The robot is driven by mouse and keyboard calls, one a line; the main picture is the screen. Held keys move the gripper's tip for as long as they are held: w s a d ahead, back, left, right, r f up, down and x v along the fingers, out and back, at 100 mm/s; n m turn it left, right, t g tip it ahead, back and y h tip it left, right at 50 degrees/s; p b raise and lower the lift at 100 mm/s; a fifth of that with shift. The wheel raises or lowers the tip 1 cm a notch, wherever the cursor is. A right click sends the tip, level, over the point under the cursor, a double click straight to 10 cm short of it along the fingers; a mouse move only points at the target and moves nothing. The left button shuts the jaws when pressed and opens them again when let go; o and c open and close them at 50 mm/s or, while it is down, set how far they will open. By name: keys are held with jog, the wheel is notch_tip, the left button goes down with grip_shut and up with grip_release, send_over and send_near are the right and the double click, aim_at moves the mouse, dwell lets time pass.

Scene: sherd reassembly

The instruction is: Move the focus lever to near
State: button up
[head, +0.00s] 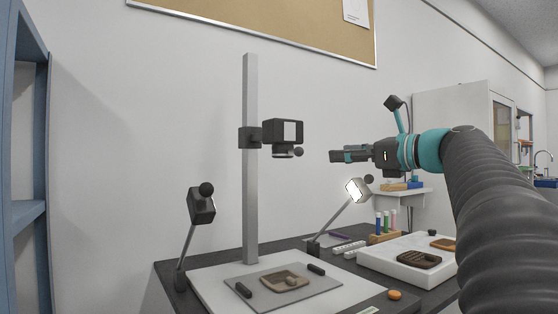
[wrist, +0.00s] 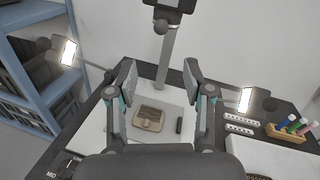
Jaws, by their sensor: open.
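The copy-stand camera (head: 270,132) is a dark box on a tall grey post (head: 250,190). The lever's scale marks cannot be made out.
Lamps (head: 202,206) (head: 357,190) stand on both sides of the white baseboard (head: 210,278). A brown sherd (head: 284,282) lies on its grey mat. A white tray (head: 385,262) with sherds and a tube rack (head: 384,238) are at right. Blue shelving (head: 30,212) is at left.

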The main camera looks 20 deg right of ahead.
aim_at(299, 153)
jog(key=x, duration=1.3)
jog(key=shift+w+a+r, duration=0.25)
jog(key=shift+w+r, duration=0.05)
grip_shut()
